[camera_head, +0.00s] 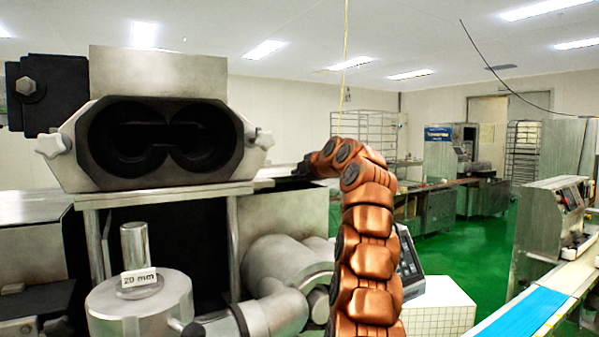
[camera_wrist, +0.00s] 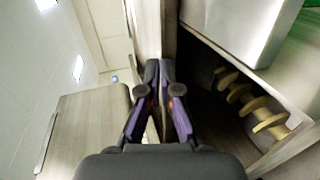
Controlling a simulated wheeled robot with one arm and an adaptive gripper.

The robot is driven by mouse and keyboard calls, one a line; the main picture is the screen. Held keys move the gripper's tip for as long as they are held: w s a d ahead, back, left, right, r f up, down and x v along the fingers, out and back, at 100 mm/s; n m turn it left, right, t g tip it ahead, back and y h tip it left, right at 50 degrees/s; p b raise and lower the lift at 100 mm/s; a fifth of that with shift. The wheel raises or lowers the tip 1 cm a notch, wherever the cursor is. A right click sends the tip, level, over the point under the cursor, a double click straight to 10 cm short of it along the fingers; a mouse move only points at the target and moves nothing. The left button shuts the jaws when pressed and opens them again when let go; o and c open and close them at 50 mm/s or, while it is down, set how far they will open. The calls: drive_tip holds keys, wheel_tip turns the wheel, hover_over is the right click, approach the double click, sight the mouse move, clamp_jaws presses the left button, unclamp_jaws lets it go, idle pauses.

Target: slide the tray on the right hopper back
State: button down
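The right hopper (camera_head: 283,218) is a grey metal box right of the double-barrelled machine head. In the wrist view its dark opening (camera_wrist: 205,95) shows a pale yellow screw inside. A smooth metal block or tray (camera_wrist: 240,28) lies over the upper right of that opening; I cannot tell for sure that it is the tray. My gripper (camera_wrist: 160,68) has its fingertips close together beside the hopper's metal rim (camera_wrist: 153,25). Whether a thin edge is between the tips is hidden. In the head view my gripper (camera_head: 303,170) is at the hopper's top, mostly hidden behind my arm.
The machine head (camera_head: 160,65) stands left of my arm. A steel cylinder labelled 20 mm (camera_head: 135,245) and a large pipe (camera_head: 285,265) are below. A blue conveyor (camera_head: 530,315) is at the far right. Green floor (camera_head: 475,245) is open beyond my arm.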

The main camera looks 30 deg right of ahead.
drive_tip(key=shift+w+p, duration=2.15)
drive_tip(key=shift+w, duration=0.35)
drive_tip(key=shift+w+f, duration=0.15)
drive_tip(key=s+b, duration=0.2)
drive_tip(key=b, duration=0.1)
drive_tip(key=shift+s+f, duration=0.15)
drive_tip(key=shift+s, duration=0.2)
drive_tip(key=s+b, duration=0.5)
drive_tip(key=s, duration=0.2)
drive_tip(key=shift+s+a, duration=0.2)
drive_tip(key=shift+a, duration=0.05)
drive_tip(key=shift+r, duration=0.2)
